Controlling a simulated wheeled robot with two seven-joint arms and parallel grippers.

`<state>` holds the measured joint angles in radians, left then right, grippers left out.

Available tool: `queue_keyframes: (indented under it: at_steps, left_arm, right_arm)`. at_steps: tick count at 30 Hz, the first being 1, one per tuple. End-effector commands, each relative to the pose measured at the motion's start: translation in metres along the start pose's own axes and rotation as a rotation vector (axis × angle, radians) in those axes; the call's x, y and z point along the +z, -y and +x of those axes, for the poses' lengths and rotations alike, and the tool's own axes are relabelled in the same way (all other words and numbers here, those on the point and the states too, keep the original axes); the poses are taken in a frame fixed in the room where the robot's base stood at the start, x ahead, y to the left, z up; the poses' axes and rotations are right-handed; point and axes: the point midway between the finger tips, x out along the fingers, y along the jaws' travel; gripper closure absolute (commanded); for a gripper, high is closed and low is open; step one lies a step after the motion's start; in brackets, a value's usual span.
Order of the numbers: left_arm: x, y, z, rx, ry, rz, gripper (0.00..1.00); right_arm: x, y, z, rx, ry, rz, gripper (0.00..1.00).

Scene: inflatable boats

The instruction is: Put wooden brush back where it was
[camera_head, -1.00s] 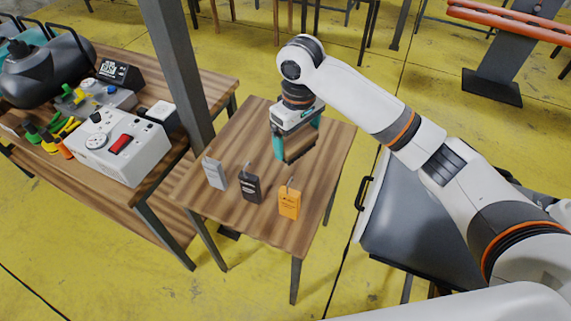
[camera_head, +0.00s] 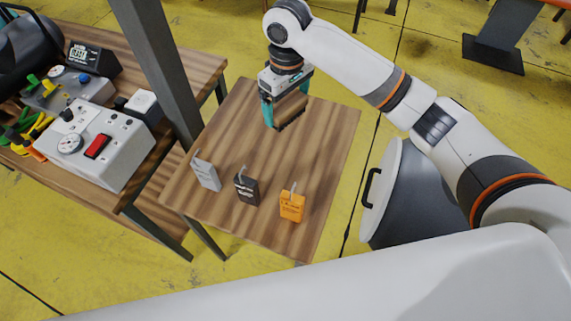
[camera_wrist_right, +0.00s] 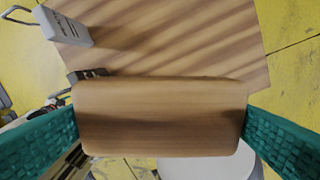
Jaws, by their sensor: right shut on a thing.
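My right gripper (camera_head: 282,112) points down over the far part of the small wooden table (camera_head: 235,215). It is shut on the wooden brush (camera_head: 291,109), a brown block between its teal fingers. In the right wrist view the wooden brush (camera_wrist_right: 160,115) fills the middle, with a teal finger at each side. I cannot tell whether the brush touches the tabletop. The underside of the brush is not clear in the head view. My left gripper is not in view.
Grey (camera_head: 206,174), black (camera_head: 247,186) and orange (camera_head: 292,206) tags stand on the table's near half. A dark post (camera_head: 160,70) rises at its left. A workbench with a grey control box (camera_head: 97,145) stands further left. A grey drum (camera_head: 410,200) is at right.

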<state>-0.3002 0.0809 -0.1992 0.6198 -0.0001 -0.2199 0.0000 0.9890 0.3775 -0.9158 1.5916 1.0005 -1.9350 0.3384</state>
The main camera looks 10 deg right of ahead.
Motion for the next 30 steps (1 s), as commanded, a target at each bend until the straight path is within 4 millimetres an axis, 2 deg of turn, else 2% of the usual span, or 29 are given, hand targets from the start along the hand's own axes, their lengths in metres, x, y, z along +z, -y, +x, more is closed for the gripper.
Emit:
queue_keyframes:
  at_steps: [8,13,18,23,30]
  left_arm:
    - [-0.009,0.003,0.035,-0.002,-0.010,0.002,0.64]
    - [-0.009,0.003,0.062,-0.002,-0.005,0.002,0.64]
    - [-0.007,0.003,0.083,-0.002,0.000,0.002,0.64]
    - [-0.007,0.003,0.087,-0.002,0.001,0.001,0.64]
    - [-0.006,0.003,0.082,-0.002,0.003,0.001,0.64]
  right_arm:
    - [-0.001,0.000,0.046,0.000,-0.002,0.000,0.31]
    - [-0.001,0.000,0.083,0.000,-0.003,0.001,0.31]
    - [-0.001,0.000,0.110,-0.001,-0.002,0.000,0.31]
    - [-0.001,0.000,0.124,0.000,-0.002,0.001,0.31]
    - [-0.001,0.001,0.166,-0.001,-0.004,0.001,0.31]
